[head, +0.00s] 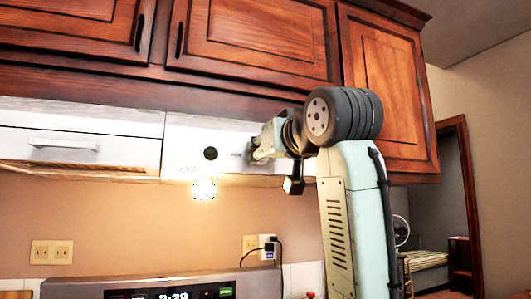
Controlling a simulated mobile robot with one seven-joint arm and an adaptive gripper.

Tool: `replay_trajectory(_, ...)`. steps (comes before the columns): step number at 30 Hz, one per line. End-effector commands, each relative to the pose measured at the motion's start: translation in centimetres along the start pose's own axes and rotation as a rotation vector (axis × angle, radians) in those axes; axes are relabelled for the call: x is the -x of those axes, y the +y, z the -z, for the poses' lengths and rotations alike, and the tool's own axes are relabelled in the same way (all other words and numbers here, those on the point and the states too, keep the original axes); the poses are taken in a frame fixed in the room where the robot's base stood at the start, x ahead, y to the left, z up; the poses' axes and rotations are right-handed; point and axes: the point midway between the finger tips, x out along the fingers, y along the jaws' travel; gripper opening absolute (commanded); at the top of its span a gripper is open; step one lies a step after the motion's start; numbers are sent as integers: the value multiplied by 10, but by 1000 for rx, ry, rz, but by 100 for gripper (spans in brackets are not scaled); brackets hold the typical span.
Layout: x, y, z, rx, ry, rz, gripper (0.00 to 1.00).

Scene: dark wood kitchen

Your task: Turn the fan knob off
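A round black knob (210,153) sits on the white front panel of the range hood (185,135), under the wall cabinets. I cannot tell from this view whether it is the fan knob or how it is turned. My gripper (254,153) is at the same panel, to the right of the black knob and apart from it. Its fingers are small and seen from the side, so I cannot tell if they are open or shut. The panel right behind my gripper is hidden.
Dark wood cabinets (255,35) hang above the hood. A lit bulb (203,189) is below the panel. A stove with a clock display (165,290) stands below. Wall outlets (52,252) are on the backsplash.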

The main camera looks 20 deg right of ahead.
Motion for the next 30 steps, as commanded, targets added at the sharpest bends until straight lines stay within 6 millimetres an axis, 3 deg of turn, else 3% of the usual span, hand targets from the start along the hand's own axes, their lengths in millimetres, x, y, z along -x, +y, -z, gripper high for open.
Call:
replay_trajectory(14,0,0,1,13,4,0,0)
replay_trajectory(15,0,0,1,13,4,0,31)
replay_trajectory(22,0,0,1,12,2,0,46)
replay_trajectory(30,0,0,0,12,1,0,46)
